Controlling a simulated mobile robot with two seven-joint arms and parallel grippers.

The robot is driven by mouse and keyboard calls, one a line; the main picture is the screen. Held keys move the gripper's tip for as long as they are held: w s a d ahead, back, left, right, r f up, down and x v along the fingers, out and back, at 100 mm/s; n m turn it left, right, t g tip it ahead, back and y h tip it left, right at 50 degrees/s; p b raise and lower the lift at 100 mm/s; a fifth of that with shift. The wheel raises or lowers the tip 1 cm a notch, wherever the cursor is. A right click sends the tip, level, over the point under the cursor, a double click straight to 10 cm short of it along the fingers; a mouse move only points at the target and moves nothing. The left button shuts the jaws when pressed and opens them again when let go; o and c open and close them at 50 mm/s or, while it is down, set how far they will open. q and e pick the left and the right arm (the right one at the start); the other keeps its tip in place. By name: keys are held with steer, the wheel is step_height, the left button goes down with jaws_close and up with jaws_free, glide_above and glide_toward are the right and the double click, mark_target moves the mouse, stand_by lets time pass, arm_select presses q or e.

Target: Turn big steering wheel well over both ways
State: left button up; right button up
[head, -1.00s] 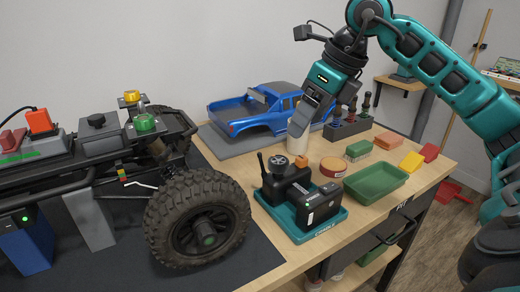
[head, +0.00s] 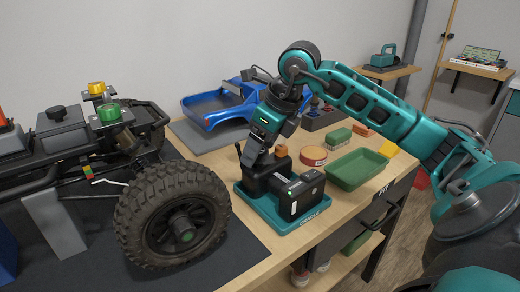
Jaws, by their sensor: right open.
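The crawler's big tyred wheel (head: 160,218) stands at the front right of the dark chassis (head: 60,150) on the left. A black hand controller (head: 290,190) sits in a teal cradle (head: 305,218) to the right of the tyre. My right gripper (head: 254,160) points down at the left part of the controller, directly over where its small grey wheel is. The gripper hides that wheel, so I cannot tell whether the fingers touch it. The right gripper is open. My left gripper is out of view.
A blue truck body (head: 222,104) lies on a grey mat behind. A round red-lidded tin (head: 313,156), a green tray (head: 358,169) and a green brush (head: 338,138) stand right of the controller. Bare wood (head: 345,208) shows along the bench's front edge.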

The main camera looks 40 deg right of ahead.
steer(key=shift+w+f, duration=0.1)
steer(key=shift+f, duration=0.1)
steer(key=c, duration=1.1)
